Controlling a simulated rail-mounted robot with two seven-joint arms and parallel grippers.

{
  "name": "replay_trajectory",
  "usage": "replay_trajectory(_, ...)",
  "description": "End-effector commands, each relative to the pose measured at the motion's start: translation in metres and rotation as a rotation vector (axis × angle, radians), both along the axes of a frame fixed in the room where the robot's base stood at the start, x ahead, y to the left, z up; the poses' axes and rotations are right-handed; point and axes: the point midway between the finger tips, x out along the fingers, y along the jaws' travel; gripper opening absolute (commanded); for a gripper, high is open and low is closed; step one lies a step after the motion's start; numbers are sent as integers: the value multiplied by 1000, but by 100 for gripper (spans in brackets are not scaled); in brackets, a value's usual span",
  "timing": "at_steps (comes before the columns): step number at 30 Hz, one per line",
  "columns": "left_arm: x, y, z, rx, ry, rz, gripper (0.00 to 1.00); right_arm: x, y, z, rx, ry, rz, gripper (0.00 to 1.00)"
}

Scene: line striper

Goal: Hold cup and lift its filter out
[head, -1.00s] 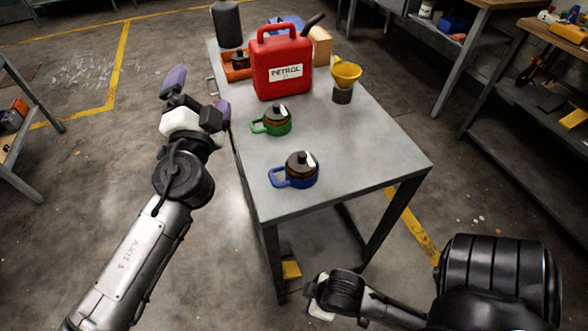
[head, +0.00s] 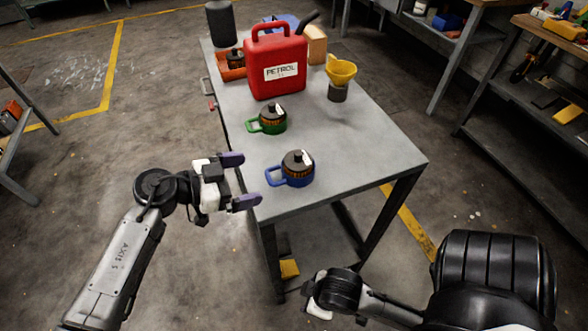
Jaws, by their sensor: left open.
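A blue cup (head: 297,178) with its handle to the left stands upright near the front of the grey table (head: 364,160). A dark filter (head: 297,161) with a black top sits in it. A green cup (head: 272,125) with a similar dark filter (head: 273,111) stands behind it. My left gripper (head: 240,181) is open and empty at the table's left edge, fingers pointing right towards the blue cup's handle, apart from it. My right arm shows at the bottom, away from the table; its fingers cannot be made out clearly.
A red petrol can (head: 277,65) stands at the back. A yellow funnel (head: 341,72) sits on a grey holder to its right. An orange tray (head: 232,66) and a dark cylinder (head: 222,24) are at the back left. The table's front right is clear.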

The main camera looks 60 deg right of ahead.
Motion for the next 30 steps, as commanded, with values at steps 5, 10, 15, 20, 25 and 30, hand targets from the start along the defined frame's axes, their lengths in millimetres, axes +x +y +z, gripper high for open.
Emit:
replay_trajectory(5, -1, -1, -1, 41, 62, 21, 100, 0, -1, -2, -4, 0, 3, 62)
replay_trajectory(10, -8, -11, -7, 49, 73, 25, 100, 0, -1, -12, -5, 0, 3, 62)
replay_trajectory(15, -19, -28, -15, 48, 73, 25, 100, 0, -1, -27, -4, -1, 3, 62)
replay_trajectory(20, -31, -45, -21, 47, 72, 27, 100, 0, 0, -42, -1, 0, 1, 62)
replay_trajectory(25, -41, -60, -19, 48, 75, 26, 100, 0, 1, -34, 2, 2, -2, 62)
replay_trajectory(30, -49, -71, -25, 48, 73, 28, 100, 0, 2, -29, 6, -1, -3, 62)
